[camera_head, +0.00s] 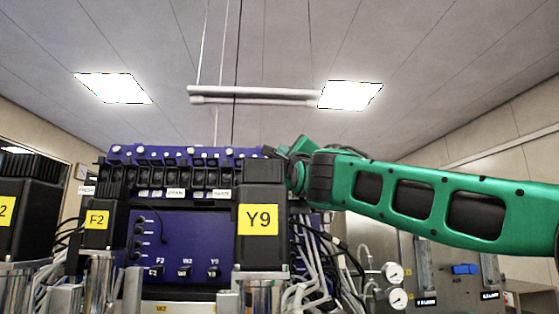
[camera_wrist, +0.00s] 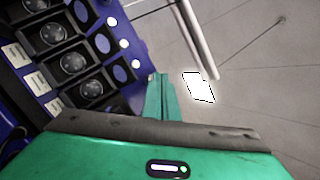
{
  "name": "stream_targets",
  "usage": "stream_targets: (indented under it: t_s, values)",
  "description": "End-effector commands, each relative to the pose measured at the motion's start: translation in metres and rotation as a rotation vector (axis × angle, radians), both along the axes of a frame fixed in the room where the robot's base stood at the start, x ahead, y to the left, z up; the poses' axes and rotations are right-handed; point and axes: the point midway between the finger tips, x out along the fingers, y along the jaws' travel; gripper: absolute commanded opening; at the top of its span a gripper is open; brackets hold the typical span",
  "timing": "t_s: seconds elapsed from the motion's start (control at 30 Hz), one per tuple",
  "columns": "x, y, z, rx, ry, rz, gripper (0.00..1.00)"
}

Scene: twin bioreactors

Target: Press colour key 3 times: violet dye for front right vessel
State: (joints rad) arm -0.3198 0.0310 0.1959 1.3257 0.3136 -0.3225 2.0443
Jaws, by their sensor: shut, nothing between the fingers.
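My gripper (camera_wrist: 159,78) is shut and empty in the wrist view, its green fingers pointing up beside the row of black pump heads (camera_wrist: 74,62). Blue round discs (camera_wrist: 102,44) and small white round spots (camera_wrist: 124,44) line the row's edge, left of the fingertips; I see no contact. In the head view a black motor block with a yellow Y9 label (camera_head: 258,219) stands in front of the blue control cabinet (camera_head: 185,230). The cabinet has small keys or knobs marked F2, W2 and Y9 (camera_head: 214,271). I cannot tell which is the colour key or the violet dye.
My green arm crosses the right side of the head view. Black motors labelled F2 (camera_head: 97,219) stand at left. Cables (camera_head: 310,255) hang right of Y9, with round gauges (camera_head: 393,272) beyond. A white rail (camera_head: 255,95) hangs from the ceiling.

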Motion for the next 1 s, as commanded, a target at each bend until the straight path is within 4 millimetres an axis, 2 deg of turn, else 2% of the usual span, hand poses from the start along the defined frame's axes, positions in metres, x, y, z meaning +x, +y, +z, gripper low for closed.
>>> stream_targets:
  t_s: [0.6, 1.0]
  values:
    - [-0.048, 0.001, 0.015, 0.003, -0.005, 0.005, 0.00]
    - [-0.050, 0.001, 0.016, 0.003, -0.005, 0.005, 0.00]
